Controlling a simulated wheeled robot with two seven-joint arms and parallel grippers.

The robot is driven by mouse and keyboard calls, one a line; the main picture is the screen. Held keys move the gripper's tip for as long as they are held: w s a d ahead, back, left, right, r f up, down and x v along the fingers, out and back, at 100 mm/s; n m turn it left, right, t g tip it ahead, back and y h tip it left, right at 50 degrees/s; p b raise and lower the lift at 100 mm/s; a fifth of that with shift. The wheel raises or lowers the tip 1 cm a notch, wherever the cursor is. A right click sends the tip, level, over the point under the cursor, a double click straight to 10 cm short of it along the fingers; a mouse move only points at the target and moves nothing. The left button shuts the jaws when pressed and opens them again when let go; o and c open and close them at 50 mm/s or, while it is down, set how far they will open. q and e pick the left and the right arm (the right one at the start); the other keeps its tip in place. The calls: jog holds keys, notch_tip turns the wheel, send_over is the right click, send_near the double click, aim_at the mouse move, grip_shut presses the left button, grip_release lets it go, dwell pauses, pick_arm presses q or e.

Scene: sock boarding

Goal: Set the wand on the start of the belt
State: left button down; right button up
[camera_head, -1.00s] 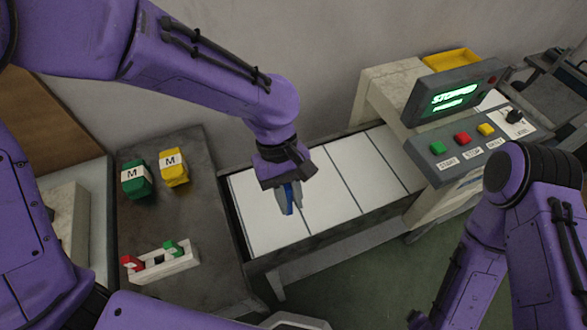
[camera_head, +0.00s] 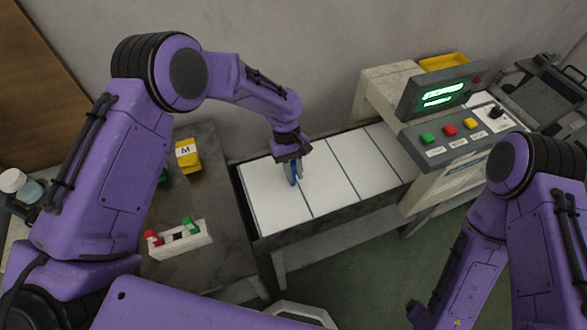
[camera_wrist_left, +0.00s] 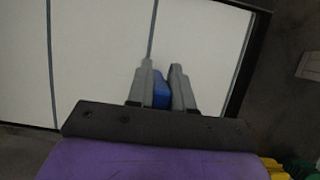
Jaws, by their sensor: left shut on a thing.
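My left gripper (camera_head: 295,180) is shut on a blue thing, which I take for the wand (camera_head: 293,181). It hangs low over the belt (camera_head: 335,175), near the seam after the left-end panel. In the left wrist view the blue wand (camera_wrist_left: 160,95) shows between the two grey fingers (camera_wrist_left: 165,85), with white belt panels beyond. Most of the wand is hidden by the fingers, and I cannot tell whether it touches the belt. My right arm is at the right of the head view, but its gripper is out of view.
A dark table (camera_head: 215,262) left of the belt holds a yellow M-marked block (camera_head: 187,155) and a white rack (camera_head: 181,240) with red and green pieces. A control panel (camera_head: 460,137) with buttons and a lit green screen (camera_head: 443,94) stands over the belt's right part. The other belt panels are bare.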

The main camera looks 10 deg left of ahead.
pick_arm(q)
jog(key=shift+w+f, duration=0.15)
jog(key=c, duration=1.4)
grip_release()
jog(key=shift+w+f, duration=0.15)
jog(key=shift+w, duration=0.05)
jog(key=o, duration=0.4)
jog(key=shift+s+r, duration=0.2)
jog(key=shift+s, duration=0.05)
jog(key=shift+w+r, duration=0.15)
jog(key=shift+b+v, duration=1.4)
jog(key=shift+v, duration=4.45)
pick_arm(e)
jog(key=shift+w+f, duration=0.2)
jog(key=shift+f, duration=1.3)
pick_arm(q)
jog(key=shift+a, duration=0.1)
